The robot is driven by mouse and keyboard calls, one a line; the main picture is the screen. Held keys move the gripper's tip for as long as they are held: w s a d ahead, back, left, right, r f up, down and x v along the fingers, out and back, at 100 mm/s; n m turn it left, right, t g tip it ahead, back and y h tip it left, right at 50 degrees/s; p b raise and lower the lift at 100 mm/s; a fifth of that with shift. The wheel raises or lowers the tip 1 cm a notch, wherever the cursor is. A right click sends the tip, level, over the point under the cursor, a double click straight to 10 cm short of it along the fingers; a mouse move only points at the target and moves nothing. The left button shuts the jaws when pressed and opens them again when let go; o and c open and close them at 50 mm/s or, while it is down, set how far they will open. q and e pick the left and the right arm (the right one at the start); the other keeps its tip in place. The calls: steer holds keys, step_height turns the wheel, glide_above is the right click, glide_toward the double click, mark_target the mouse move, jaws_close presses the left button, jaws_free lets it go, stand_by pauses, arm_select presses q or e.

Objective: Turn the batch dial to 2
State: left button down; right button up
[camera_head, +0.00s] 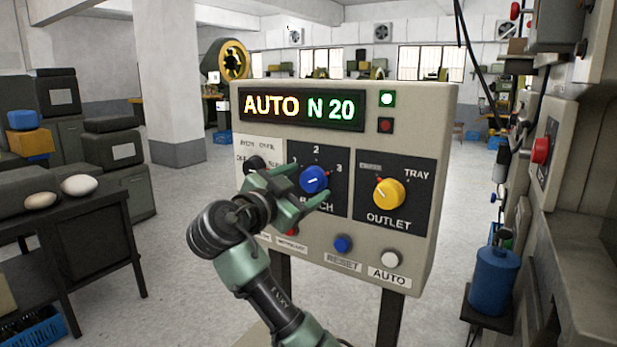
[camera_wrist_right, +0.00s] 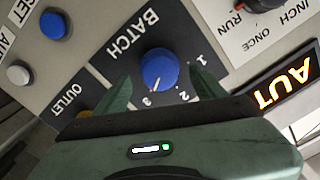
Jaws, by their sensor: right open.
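The batch dial (camera_head: 314,179) is a blue knob on a dark plate marked 1, 2 and 3 on the control panel. It also shows in the wrist view (camera_wrist_right: 158,68), where its white pointer is turned toward 3. My right gripper (camera_head: 311,180) is in front of the panel, open, with one finger on each side of the dial. In the wrist view the fingers (camera_wrist_right: 160,88) flank the knob with gaps beside it; I cannot tell whether either touches. The gripper hides part of the BATCH label in the head view. My left gripper is not in view.
A yellow outlet knob (camera_head: 389,193) is right of the dial, and a black mode knob (camera_head: 255,164) is left. A blue reset button (camera_head: 343,244) and white auto button (camera_head: 391,258) sit below. The display (camera_head: 301,108) reads AUTO N 20. A green lamp (camera_head: 387,99) is lit.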

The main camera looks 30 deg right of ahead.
steer(key=shift+x, duration=0.85)
steer(key=c, duration=1.3)
steer(key=shift+c, duration=0.2)
